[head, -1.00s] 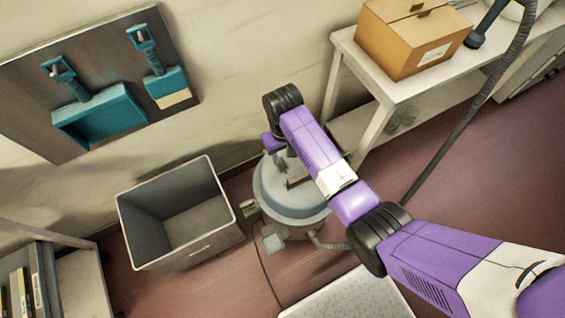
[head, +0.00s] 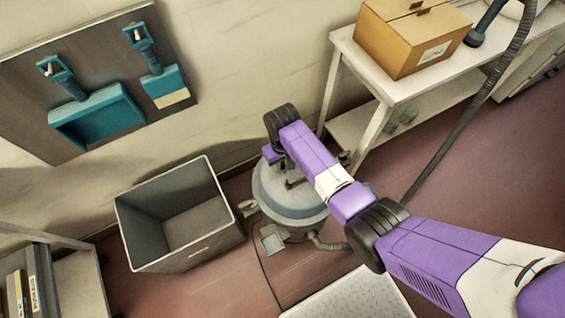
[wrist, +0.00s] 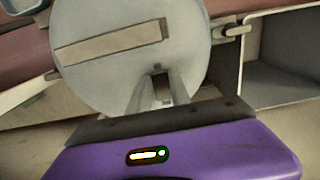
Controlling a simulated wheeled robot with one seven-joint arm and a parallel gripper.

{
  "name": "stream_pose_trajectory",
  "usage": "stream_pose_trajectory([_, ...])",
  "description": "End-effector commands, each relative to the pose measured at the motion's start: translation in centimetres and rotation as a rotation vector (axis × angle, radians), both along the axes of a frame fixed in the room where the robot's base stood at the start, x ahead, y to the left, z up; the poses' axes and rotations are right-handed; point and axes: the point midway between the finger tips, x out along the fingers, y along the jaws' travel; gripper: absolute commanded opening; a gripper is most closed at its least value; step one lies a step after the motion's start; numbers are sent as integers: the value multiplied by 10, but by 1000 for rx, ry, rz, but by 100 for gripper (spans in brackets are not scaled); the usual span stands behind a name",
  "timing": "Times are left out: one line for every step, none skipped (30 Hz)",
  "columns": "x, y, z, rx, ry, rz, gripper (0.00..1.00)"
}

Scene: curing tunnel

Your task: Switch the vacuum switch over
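The vacuum (head: 290,205) is a round grey drum on the floor below the wall, with a hose at its lower right. My arm crosses in front of it and hides part of its top. In the wrist view its pale round lid (wrist: 100,75) carries a flat beige bar (wrist: 110,45). A small dark rectangular piece, which looks like the vacuum switch (wrist: 160,82), shows between the tips of my gripper (wrist: 160,76). The two fingers stand apart with a narrow gap; I cannot tell whether they touch the switch. The switch's position is not readable.
A grey open bin (head: 180,215) stands close to the left of the vacuum. A white table (head: 400,80) with a cardboard box (head: 412,38) is at the right. A dark hose or tube (head: 468,112) slants over the floor. A dustpan board (head: 100,85) hangs on the wall.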

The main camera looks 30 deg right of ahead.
Motion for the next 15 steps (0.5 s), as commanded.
stream_pose_trajectory([0,0,0,0,0,0,12])
stream_pose_trajectory([0,0,0,0,0,0,6])
stream_pose_trajectory([0,0,0,0,0,0,0])
stream_pose_trajectory([0,0,0,0,0,0,0])
stream_pose_trajectory([0,0,0,0,0,0,0])
stream_pose_trajectory([0,0,0,0,0,0,0])
stream_pose_trajectory([0,0,0,0,1,0,0])
stream_pose_trajectory([0,0,0,0,3,0,0])
stream_pose_trajectory([1,0,0,-1,9,0,0])
stream_pose_trajectory([2,0,-1,-1,17,0,0])
stream_pose_trajectory([3,0,-1,-1,27,1,0])
stream_pose_trajectory([4,-1,-2,-2,46,1,0])
stream_pose_trajectory([5,-1,-1,-2,62,1,0])
stream_pose_trajectory([5,-1,-2,-2,81,1,0])
stream_pose_trajectory([6,-1,-2,-3,106,1,0])
